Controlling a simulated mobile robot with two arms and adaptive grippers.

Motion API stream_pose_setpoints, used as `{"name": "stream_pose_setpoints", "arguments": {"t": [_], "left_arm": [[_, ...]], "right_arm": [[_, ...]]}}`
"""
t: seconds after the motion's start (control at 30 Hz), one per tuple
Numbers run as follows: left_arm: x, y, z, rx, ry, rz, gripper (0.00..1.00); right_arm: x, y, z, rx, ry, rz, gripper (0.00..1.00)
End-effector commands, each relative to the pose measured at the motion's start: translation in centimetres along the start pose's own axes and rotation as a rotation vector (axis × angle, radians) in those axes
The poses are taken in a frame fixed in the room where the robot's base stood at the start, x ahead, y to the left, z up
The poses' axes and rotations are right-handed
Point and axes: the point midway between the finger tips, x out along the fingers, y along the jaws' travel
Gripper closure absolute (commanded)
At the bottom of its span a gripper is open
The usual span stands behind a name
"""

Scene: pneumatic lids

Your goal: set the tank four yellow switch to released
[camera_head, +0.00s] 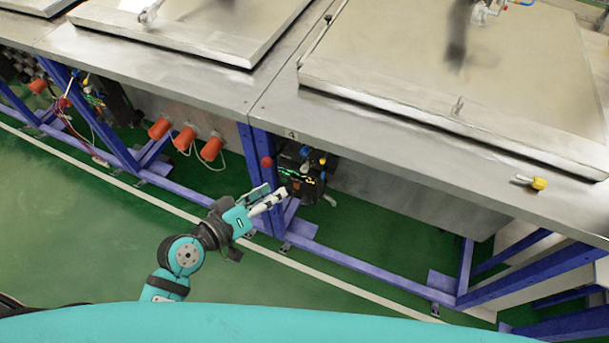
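A dark control box (301,180) with lit green and orange marks sits under the table edge, beside the blue leg below a "4" label (291,134). Small blue and yellow parts show at its top; the yellow part (322,161) is too small to read its setting. A red round knob (267,162) is on the leg to its left. My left gripper (278,191) is just in front of and to the lower left of the box, its fingers pointing at it. Whether its fingers are parted is unclear, and contact cannot be told. My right gripper is not in view.
A large metal lid (500,75) lies on the steel table above the box. Orange cylinders (185,139) hang at left. Blue legs and low rails (360,270) bound the space; the green floor in front is clear.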

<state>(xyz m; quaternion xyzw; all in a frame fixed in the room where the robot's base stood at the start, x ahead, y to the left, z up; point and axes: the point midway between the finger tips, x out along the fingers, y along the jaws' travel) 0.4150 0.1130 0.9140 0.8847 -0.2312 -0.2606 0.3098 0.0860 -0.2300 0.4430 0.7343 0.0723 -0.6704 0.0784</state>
Motion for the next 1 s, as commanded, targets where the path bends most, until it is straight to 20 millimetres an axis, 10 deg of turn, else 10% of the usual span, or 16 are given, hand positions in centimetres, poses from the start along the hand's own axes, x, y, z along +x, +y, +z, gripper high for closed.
{"name": "stream_pose_setpoints", "arguments": {"t": [0.33, 1.0], "left_arm": [[1.0, 0.5, -0.1, -0.061, 0.031, 0.056, 0.65], [14.6, 1.1, -0.3, -0.06, 0.027, 0.054, 0.65]], "right_arm": [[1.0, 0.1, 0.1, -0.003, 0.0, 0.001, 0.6], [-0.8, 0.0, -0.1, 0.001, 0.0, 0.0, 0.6]]}}
